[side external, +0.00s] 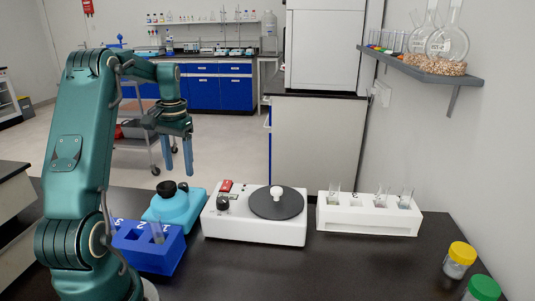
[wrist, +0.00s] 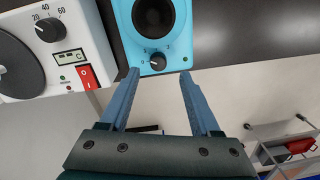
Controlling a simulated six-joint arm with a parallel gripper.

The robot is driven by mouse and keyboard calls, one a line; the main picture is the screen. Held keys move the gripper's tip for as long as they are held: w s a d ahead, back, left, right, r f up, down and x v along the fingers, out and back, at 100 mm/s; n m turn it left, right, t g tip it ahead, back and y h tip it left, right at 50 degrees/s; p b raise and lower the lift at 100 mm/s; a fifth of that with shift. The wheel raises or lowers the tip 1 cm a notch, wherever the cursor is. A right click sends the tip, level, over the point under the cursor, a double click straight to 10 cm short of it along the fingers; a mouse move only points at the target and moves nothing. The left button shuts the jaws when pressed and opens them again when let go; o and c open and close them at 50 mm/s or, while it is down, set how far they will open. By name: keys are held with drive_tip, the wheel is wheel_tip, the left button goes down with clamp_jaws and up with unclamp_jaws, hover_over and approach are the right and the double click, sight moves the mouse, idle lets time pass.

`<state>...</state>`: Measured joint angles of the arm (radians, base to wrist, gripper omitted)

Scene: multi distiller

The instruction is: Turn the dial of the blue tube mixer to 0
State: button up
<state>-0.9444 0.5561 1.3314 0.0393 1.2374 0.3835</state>
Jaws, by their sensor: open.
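The blue tube mixer (side external: 168,212) stands on the dark bench, with a black round cup on top and a small black dial. In the wrist view the mixer (wrist: 183,42) is at the top centre, with its dial (wrist: 157,60) on the near face. Small marks surround the dial, but its setting is too small to read surely. My gripper (side external: 179,174) is open and empty above the mixer. In the wrist view its fingertips (wrist: 160,72) point toward the dial, one to either side of it, apart from it.
A white hotplate stirrer (side external: 255,228) with a dark round plate, knob and red switch stands right of the mixer. A blue tube rack (side external: 150,256) sits close in front. A white tube rack (side external: 368,227) stands farther right. Yellow-capped (side external: 460,257) and green-capped bottles are at the right edge.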

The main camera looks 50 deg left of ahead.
sight(183, 184)
drive_tip(key=shift+f+m, duration=0.1)
drive_tip(key=shift+m, duration=0.2)
drive_tip(key=shift+w+d+f, duration=0.1)
drive_tip(key=shift+f, duration=2.35)
clamp_jaws()
